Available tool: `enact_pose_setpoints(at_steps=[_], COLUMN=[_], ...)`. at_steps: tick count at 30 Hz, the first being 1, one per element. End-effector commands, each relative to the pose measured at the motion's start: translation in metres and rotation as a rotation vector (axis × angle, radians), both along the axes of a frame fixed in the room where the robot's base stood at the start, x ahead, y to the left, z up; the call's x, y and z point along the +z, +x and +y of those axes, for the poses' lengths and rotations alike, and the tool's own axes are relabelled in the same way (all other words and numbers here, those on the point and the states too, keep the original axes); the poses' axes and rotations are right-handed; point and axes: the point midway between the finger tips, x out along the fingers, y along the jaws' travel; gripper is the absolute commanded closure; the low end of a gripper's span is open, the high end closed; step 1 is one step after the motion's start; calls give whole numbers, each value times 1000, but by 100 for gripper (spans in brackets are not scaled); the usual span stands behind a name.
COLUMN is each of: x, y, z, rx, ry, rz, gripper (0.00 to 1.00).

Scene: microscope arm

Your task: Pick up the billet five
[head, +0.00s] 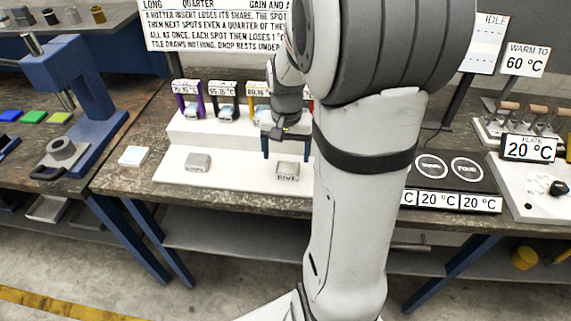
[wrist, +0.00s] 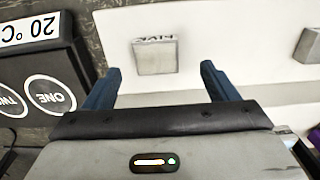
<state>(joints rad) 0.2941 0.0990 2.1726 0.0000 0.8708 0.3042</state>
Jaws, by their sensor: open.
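The billet five (head: 287,171) is a small grey block with "FIVE" on its front face, lying on the white board (head: 230,182) on the bench. It also shows in the wrist view (wrist: 155,57), where its lettering appears upside down at its upper edge. My gripper (head: 275,150) has its two blue fingers apart and nothing between them. In the wrist view the gripper (wrist: 160,82) has the billet beyond its fingertips, roughly centred between them. In the head view the fingers are just above and behind the billet, not touching it as far as I can tell.
Another grey billet (head: 198,162) lies on the board to the left. A white step behind holds several posts with temperature labels. A dark plate with marked circles (head: 450,172) is at right, partly behind my arm. A blue press (head: 75,90) stands at left.

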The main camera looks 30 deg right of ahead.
Motion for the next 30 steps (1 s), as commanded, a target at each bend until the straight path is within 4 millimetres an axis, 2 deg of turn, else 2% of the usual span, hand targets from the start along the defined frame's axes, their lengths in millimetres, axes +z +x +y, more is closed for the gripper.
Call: enact_pose_setpoints(at_steps=[10,19,30], x=[-47,-52,-52], y=[-2,-1,-1], z=[-6,-6,-6], rx=[1,3,4], ry=[1,-1,-1], rz=[3,-1,-1], gripper=[20,20,49])
